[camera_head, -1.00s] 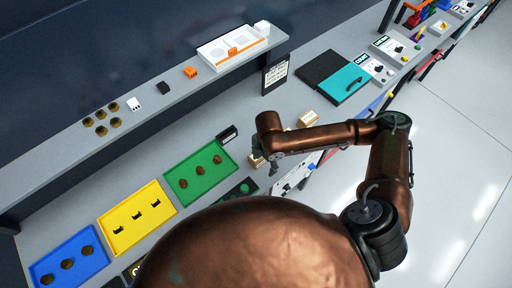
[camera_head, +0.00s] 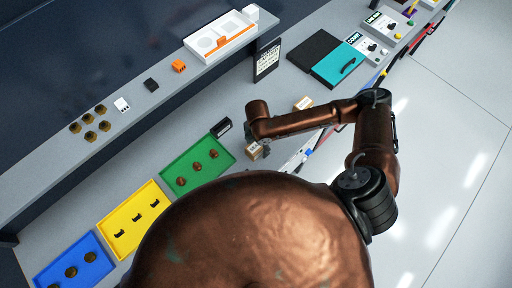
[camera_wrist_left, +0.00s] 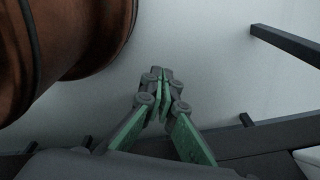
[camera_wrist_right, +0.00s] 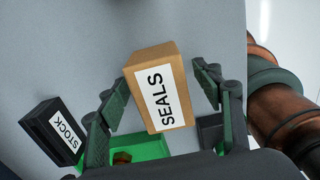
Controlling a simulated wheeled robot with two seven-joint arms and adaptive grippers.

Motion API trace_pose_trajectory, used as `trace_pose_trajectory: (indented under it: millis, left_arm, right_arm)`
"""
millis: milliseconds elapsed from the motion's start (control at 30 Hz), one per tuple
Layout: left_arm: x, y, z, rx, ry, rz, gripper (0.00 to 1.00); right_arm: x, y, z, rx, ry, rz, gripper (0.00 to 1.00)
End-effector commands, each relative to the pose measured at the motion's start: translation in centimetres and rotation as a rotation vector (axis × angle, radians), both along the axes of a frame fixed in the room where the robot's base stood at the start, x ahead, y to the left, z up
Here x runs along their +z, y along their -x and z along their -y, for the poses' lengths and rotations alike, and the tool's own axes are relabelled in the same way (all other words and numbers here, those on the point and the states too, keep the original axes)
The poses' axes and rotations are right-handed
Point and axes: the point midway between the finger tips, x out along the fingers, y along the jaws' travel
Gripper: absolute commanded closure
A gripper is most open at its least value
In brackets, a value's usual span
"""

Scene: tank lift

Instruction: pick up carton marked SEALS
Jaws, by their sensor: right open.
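The carton marked SEALS (camera_wrist_right: 158,92) is a small brown box with a white label, in the middle of the right wrist view. It also shows in the head view (camera_head: 253,150) on the grey bench, partly behind my right gripper. My right gripper (camera_wrist_right: 163,78) is open, one finger on each side of the carton, with a visible gap at the right. I cannot tell if the left finger touches it. My left gripper (camera_wrist_left: 161,75) shows in the left wrist view with its fingertips together and nothing between them; it is not visible in the head view.
A black STOCK block (camera_wrist_right: 54,131) stands left of the carton, near the green tray (camera_head: 172,173). Another small carton (camera_head: 303,103) lies farther right, near my right forearm. Yellow (camera_head: 112,235) and blue (camera_head: 50,272) trays lie at the left.

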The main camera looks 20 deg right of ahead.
Motion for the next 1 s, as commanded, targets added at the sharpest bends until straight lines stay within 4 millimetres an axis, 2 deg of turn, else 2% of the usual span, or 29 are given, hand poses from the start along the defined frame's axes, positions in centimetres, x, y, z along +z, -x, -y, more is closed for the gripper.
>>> trace_pose_trajectory:
  millis: [100,267,1000]
  left_arm:
    - [0.1,-1.1,0.0,-0.002,0.001,0.014,1.0]
    - [0.1,-1.4,0.1,-0.002,0.001,0.018,1.0]
    - [0.1,-0.4,0.0,-0.001,0.0,0.005,1.0]
  right_arm:
    - [-0.4,0.0,-0.1,0.002,-0.001,0.001,0.4]
    - [-0.4,0.0,-0.1,0.003,-0.001,0.001,0.4]
    - [-0.4,-0.1,-0.2,0.003,-0.001,0.001,0.89]
